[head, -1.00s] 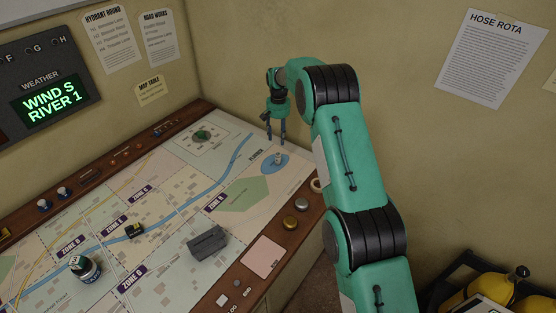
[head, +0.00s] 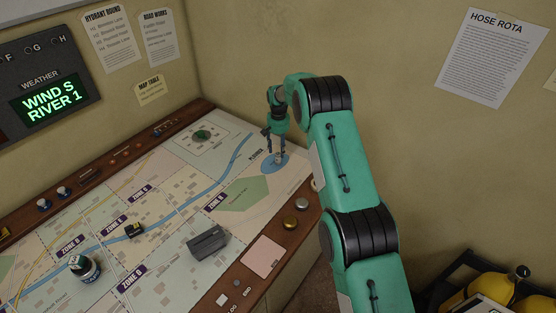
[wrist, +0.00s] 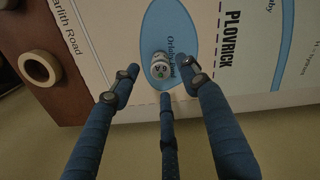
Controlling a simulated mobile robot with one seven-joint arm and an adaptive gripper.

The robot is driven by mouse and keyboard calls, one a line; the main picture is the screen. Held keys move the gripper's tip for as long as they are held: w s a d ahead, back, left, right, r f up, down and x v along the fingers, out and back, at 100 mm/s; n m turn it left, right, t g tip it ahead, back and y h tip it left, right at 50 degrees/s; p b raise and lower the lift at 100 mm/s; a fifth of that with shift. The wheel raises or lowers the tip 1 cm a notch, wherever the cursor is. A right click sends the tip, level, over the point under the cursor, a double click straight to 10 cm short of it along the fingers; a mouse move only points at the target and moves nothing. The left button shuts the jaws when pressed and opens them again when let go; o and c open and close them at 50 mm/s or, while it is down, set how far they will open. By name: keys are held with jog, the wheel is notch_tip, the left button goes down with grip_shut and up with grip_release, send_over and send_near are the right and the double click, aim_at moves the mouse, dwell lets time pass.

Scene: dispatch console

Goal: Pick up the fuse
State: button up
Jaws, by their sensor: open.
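A small pale cylinder with dark markings on its top, which I take to be the fuse (wrist: 161,67), stands on the blue lake patch of the map near Plovrick. It also shows small in the head view (head: 277,161), partly obscured by the fingers. My gripper (head: 275,154) is open and points down just above it. In the wrist view, the spread fingers of my gripper (wrist: 161,80) lie to the left, right and near side of the cylinder. No grip on it is visible.
A tape roll (wrist: 40,69) lies on the wooden border. On the map (head: 165,215) are a grey box (head: 208,243), a dark jar (head: 84,268) and a small black-and-yellow item (head: 134,230). Brass buttons (head: 290,222) sit on the edge. Walls stand close behind.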

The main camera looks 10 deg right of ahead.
aim_at(278, 154)
jog(key=shift+f, duration=0.25)
jog(key=shift+f, duration=0.15)
jog(key=shift+s+f, duration=0.1)
jog(key=shift+f, duration=2.35)
grip_shut()
